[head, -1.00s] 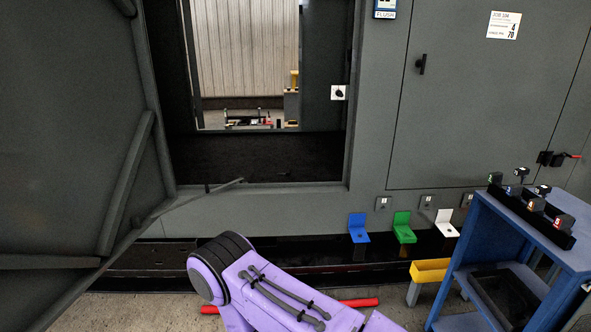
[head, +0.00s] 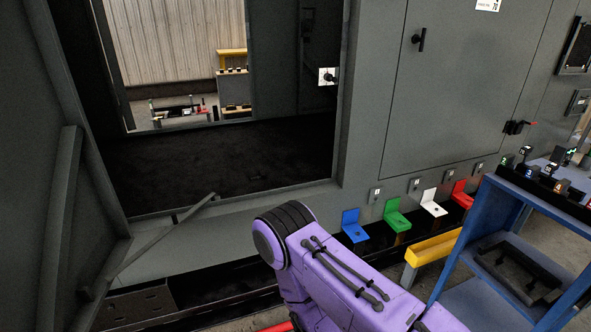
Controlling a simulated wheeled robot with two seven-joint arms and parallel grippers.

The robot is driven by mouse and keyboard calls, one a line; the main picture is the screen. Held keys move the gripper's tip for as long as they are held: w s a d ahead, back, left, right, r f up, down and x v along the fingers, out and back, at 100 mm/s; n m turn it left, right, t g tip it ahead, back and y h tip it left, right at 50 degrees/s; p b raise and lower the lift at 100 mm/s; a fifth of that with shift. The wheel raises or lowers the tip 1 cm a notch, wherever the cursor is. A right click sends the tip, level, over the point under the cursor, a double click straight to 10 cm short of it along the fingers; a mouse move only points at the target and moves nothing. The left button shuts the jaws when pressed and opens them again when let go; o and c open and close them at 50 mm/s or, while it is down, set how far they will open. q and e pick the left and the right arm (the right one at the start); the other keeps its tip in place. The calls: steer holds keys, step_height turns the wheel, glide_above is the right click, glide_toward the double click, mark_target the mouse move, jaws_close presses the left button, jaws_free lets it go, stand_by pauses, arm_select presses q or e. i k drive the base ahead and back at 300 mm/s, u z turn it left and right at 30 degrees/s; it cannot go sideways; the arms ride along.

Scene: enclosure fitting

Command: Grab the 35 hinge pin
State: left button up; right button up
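Several small dark pieces with coloured markings (head: 547,170) stand at the top of the blue cart (head: 462,240), at the right edge of the head view. Their markings are too small to read, so I cannot tell which one is the 35 hinge pin. A purple arm of mine crosses the bottom middle, but its gripper is out of the picture. My other gripper is not in view either.
Blue (head: 354,226), green (head: 397,214), white (head: 433,203) and red (head: 462,194) brackets line the grey cabinet's foot. A yellow-topped stand (head: 434,248) is left of the cart. An open door (head: 50,150) fills the left, beside a dark opening.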

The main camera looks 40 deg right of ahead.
mark_target(262, 175)
steer(key=z, duration=0.9)
steer(key=i, duration=0.8)
steer(key=z, duration=0.95)
